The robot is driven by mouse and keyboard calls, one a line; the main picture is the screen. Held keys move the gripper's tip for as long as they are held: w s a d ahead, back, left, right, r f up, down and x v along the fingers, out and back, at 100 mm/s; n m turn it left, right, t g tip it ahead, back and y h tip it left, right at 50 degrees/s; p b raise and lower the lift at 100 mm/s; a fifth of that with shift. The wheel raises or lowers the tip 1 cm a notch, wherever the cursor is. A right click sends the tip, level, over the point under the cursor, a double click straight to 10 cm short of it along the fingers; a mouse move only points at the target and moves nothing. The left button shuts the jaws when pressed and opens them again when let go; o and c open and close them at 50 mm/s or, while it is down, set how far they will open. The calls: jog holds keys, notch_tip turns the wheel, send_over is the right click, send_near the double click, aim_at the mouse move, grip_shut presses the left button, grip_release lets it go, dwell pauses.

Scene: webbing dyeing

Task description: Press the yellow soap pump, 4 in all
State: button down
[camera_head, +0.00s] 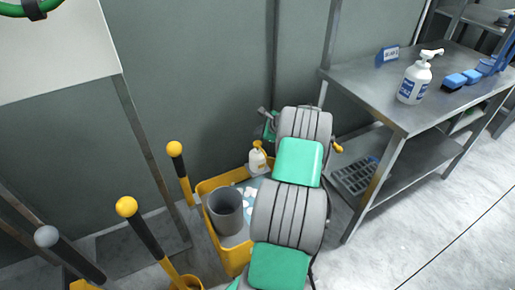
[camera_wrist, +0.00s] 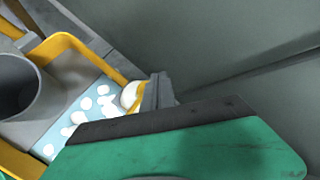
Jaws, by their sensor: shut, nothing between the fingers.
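The soap pump (camera_head: 256,160), a small white bottle with a yellow pump head, stands upright at the back of a yellow-rimmed tray (camera_head: 206,186) in the head view. My gripper (camera_head: 266,116) is just behind and right of it, partly hidden by my arm. In the wrist view the shut fingers (camera_wrist: 159,89) are beside the white bottle (camera_wrist: 129,95), overlapping its edge. The yellow pump head is mostly hidden there, and I cannot tell whether the fingers touch it.
A grey bucket (camera_head: 226,207) stands in the tray beside a pale blue sheet with white discs (camera_wrist: 88,112). Yellow-knobbed levers (camera_head: 126,207) rise at the left. A steel table (camera_head: 365,80) at the right holds a white pump bottle (camera_head: 414,80) and blue blocks. A grey wall is close behind.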

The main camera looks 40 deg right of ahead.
aim_at(257, 142)
jog(key=shift+f+b, duration=0.3)
jog(key=shift+f, duration=1)
jog(key=shift+f, duration=0.1)
dwell(0.8)
jog(key=shift+f, duration=0.3)
jog(key=shift+f+b, duration=0.6)
jog(key=shift+f, duration=0.45)
dwell(0.9)
jog(key=shift+r+p, duration=0.95)
jog(key=shift+r, duration=0.4)
jog(key=shift+r, duration=0.15)
notch_tip(257, 142, up, 5)
jog(key=p, duration=0.3)
jog(key=shift+p, duration=0.4)
